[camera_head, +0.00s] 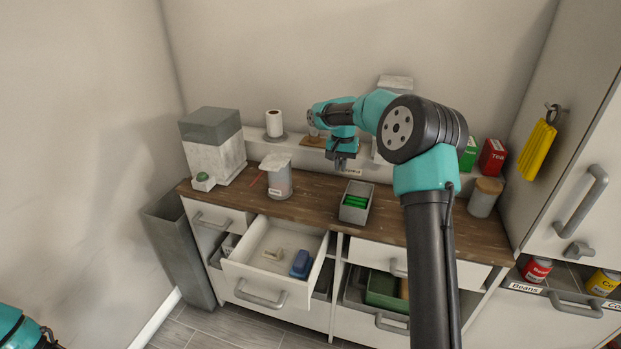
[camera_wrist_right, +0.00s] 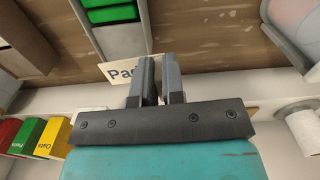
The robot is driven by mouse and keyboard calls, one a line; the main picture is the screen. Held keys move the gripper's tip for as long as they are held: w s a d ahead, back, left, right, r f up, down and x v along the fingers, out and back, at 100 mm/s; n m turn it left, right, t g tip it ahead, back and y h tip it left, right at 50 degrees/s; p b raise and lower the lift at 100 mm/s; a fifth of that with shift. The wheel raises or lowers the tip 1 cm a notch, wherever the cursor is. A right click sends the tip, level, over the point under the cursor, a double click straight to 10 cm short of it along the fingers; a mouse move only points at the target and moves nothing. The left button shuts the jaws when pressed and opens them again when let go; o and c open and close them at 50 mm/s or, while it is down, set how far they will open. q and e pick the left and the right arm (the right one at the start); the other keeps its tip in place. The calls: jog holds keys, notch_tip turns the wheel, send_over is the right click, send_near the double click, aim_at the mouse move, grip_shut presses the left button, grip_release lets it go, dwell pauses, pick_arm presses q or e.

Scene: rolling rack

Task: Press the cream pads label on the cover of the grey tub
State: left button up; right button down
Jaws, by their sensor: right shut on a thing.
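The cream pads label (camera_wrist_right: 118,72) is a small flat card with dark lettering, partly covered by a finger in the right wrist view. My right gripper (camera_head: 342,162) is shut on it, above the worktop just behind the grey tub. Its fingers (camera_wrist_right: 158,78) show close up in the wrist view. The grey tub (camera_head: 347,216) stands on the worktop with green items inside; it also shows at the top of the wrist view (camera_wrist_right: 122,42). I cannot make out a separate cover on it. Only a piece of my left arm shows at bottom left; its gripper is out of sight.
An open drawer (camera_head: 262,248) below holds a blue item (camera_head: 301,263). A paper roll (camera_head: 274,124) and a red tea box (camera_head: 491,157) stand on the back ledge. Worktop beside the tub is clear.

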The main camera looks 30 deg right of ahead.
jog(key=r+m, duration=0.1)
send_over(350, 190)
jog(key=shift+f, duration=0.1)
dwell(0.3)
jog(key=shift+f, duration=4)
jog(key=shift+f, duration=0.15)
jog(key=c, duration=1.1)
grip_release()
jog(key=shift+c, duration=0.2)
notch_tip(350, 190, up, 18)
jog(key=shift+f, duration=0.25)
